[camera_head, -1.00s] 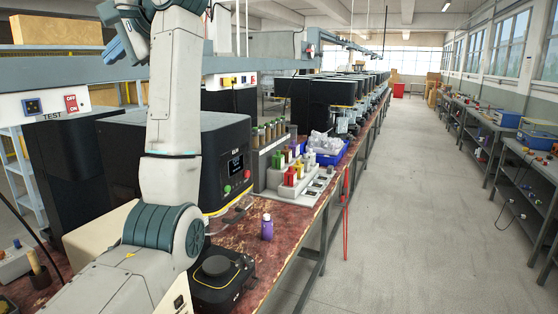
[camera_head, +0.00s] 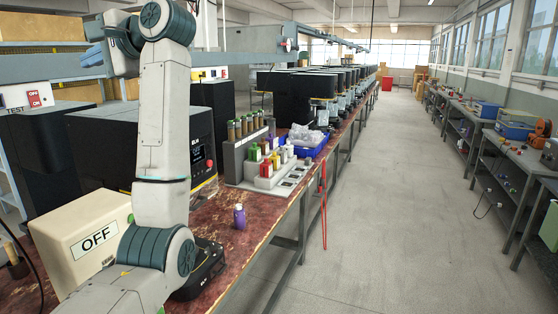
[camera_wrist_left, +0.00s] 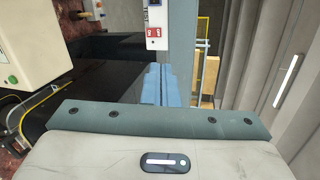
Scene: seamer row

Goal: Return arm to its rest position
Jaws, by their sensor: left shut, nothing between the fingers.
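My left arm (camera_head: 160,130) rises from the bottom left of the head view and bends at the top. Its left gripper (camera_head: 93,56) is at the upper left of the head view, with blue fingers pointing left. The fingers are shut together with nothing held. In the left wrist view the blue fingers (camera_wrist_left: 157,84) lie side by side, well apart from the black machine surfaces beyond them. My right gripper is not in view.
The aisle floor (camera_head: 385,190) is clear.

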